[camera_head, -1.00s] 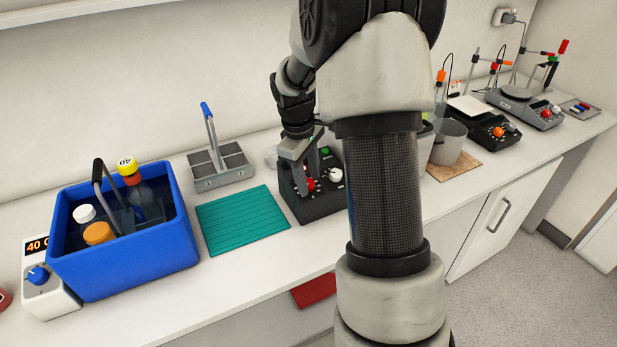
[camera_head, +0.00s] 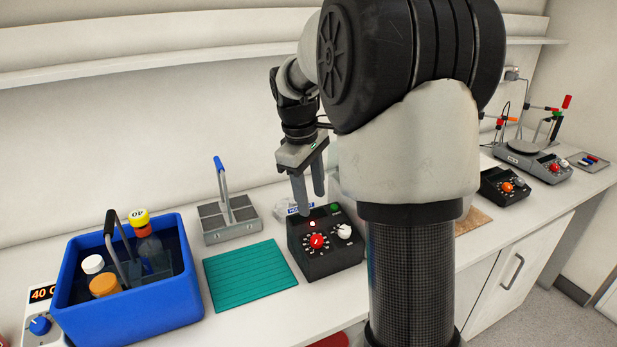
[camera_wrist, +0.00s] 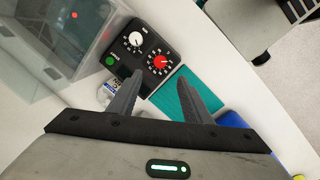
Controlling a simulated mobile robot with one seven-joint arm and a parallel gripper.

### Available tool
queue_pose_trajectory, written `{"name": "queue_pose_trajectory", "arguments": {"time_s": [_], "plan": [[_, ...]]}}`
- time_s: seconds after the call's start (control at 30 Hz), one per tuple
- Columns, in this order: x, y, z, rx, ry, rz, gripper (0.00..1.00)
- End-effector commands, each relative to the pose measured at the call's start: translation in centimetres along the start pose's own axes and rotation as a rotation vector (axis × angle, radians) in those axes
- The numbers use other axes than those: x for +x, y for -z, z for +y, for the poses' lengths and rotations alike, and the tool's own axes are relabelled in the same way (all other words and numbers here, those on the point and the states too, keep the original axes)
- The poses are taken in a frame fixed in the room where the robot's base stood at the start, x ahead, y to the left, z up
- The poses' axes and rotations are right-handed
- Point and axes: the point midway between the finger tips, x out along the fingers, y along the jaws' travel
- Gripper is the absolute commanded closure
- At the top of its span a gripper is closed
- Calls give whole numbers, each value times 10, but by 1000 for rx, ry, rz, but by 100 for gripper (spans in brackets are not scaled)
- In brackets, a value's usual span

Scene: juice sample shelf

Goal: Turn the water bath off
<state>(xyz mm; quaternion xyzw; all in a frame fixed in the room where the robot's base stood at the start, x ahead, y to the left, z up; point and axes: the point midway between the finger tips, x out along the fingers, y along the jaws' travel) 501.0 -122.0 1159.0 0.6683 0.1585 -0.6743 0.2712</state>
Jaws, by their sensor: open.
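The water bath is a blue tub (camera_head: 140,306) at the left of the bench. A white control unit with a blue knob (camera_head: 40,325) stands at its left, and its display (camera_head: 42,293) reads 40. In the tub are a wire or metal rack with a dark handle and several capped bottles. My gripper (camera_head: 309,203) is open and empty, above the back of a black control box (camera_head: 330,262) with a red knob and a white knob. In the wrist view the open fingers (camera_wrist: 160,75) frame this box, and the blue tub (camera_wrist: 235,122) shows partly beside my right finger. The control unit is not clearly visible there.
A teal mat (camera_head: 250,275) lies between tub and black box. A grey metal rack (camera_head: 228,226) with a blue-handled tool stands behind the mat. Other instruments, including a balance (camera_head: 535,163), stand at the right. A shelf runs along the wall above.

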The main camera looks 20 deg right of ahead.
Motion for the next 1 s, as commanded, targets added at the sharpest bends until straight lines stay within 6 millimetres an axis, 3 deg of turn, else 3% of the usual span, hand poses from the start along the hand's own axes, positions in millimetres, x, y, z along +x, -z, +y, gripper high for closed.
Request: {"name": "queue_pose_trajectory", "arguments": {"time_s": [0.1,0.23,0.87,1.0], "plan": [[-23,1,0,-1,-2,2,55],[-38,1,0,0,-1,1,55],[-46,0,-1,1,-1,2,55],[-66,-7,-17,42,-20,32,55]]}}
